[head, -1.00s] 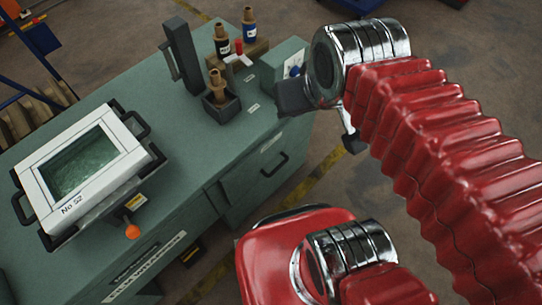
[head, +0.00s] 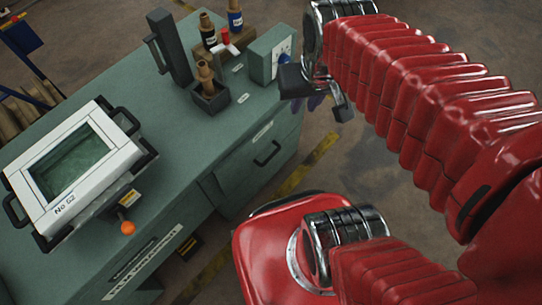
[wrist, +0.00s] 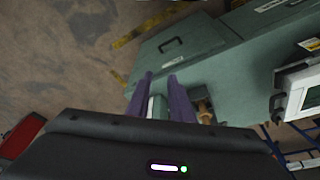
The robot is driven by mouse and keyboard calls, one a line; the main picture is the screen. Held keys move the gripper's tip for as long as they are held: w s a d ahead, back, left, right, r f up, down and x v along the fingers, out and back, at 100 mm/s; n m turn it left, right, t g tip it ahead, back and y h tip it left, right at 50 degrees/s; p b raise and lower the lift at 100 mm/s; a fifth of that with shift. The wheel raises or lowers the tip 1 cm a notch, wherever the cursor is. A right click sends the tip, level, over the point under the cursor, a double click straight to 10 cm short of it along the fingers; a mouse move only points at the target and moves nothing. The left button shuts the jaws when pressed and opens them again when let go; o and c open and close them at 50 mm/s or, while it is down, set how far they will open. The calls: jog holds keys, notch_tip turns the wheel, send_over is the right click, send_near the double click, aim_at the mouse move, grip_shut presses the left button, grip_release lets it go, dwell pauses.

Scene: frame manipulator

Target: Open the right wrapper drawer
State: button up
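The right drawer (head: 244,170) is in the front of the green cabinet, with a dark bar handle (head: 267,153) and a small label above it. It looks shut. In the wrist view the drawer front (wrist: 200,37) and its handle (wrist: 172,44) lie beyond the fingertips. My gripper (wrist: 161,76) has two purple fingers standing apart, with nothing held between them. In the head view my gripper (head: 318,101) is partly hidden by its dark wrist housing; it is to the upper right of the handle and apart from it.
On the cabinet top (head: 150,120) are a white framed box (head: 28,185), a dark upright block (head: 168,48), bottles and a green box with a dial (head: 272,55), close to my wrist. Open floor (head: 375,165) lies right of the cabinet.

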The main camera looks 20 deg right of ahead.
jog(key=w+d+f+m+g+y, duration=0.1)
jog(key=d+f+m+g, duration=0.2)
jog(key=f, duration=0.4)
jog(key=n+t+y, duration=0.9)
jog(key=n+y, duration=0.3)
jog(key=n, duration=2)
send_near(271, 156)
jog(key=s+d, duration=0.2)
jog(key=d, duration=0.1)
jog(key=shift+s+f, duration=0.15)
jog(key=shift+f, duration=0.1)
jog(key=shift+a, duration=0.15)
jog(key=shift+x, duration=6.85)
